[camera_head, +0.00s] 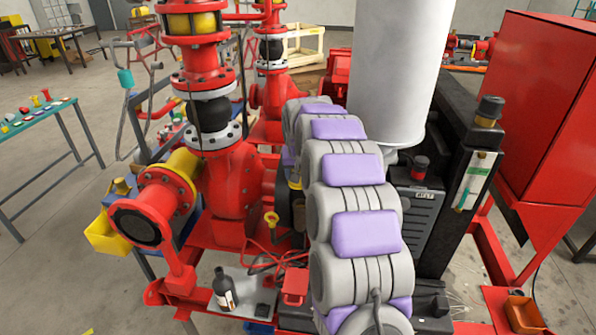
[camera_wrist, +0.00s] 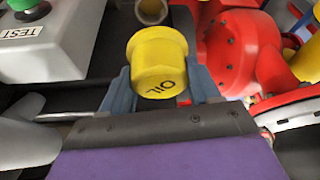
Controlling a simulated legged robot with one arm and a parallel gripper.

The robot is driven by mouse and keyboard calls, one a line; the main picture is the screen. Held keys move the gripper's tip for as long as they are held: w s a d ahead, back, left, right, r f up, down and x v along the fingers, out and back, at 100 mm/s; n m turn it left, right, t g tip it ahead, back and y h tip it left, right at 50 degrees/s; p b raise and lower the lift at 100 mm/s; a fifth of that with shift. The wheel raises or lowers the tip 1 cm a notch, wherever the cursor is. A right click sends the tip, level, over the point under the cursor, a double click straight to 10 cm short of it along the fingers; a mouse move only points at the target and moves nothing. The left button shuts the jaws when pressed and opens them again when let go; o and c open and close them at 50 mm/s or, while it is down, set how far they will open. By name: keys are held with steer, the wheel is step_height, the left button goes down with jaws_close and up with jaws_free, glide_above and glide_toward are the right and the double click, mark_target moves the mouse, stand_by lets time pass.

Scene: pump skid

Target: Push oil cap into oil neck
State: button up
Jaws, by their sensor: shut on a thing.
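The yellow oil cap (camera_wrist: 158,60), marked OIL, is between the two blue-grey fingers of my gripper (camera_wrist: 160,85) in the wrist view. My gripper is shut on it. A round tan-rimmed opening, which looks like the oil neck (camera_wrist: 152,11), shows just beyond the cap at the top edge. It is partly cut off by the frame. The cap appears apart from this opening; the exact gap cannot be told. In the head view my arm hides the gripper, and I cannot make out the cap or the neck for certain.
A grey box with a green button and a TEST label (camera_wrist: 45,40) is left of the cap. The red pump housing (camera_wrist: 240,50) is close on the right. In the head view, a dark bottle (camera_head: 224,290) stands on the skid, and a white cylinder (camera_head: 398,70) rises beside my arm.

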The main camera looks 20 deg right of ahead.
mark_target(301, 185)
steer(key=shift+d+f+b, duration=0.25)
steer(key=shift+f+b, duration=0.1)
steer(key=shift+f, duration=0.55)
steer(key=shift+d+f+b, duration=0.2)
steer(key=shift+f+b, duration=0.1)
steer(key=shift+f, duration=0.55)
steer(key=shift+a+f, duration=0.15)
steer(key=shift+f, duration=0.55)
steer(key=shift+a+f+b, duration=0.1)
steer(key=shift+f+b, duration=0.05)
steer(key=shift+b, duration=0.15)
steer(key=shift+f, duration=1.65)
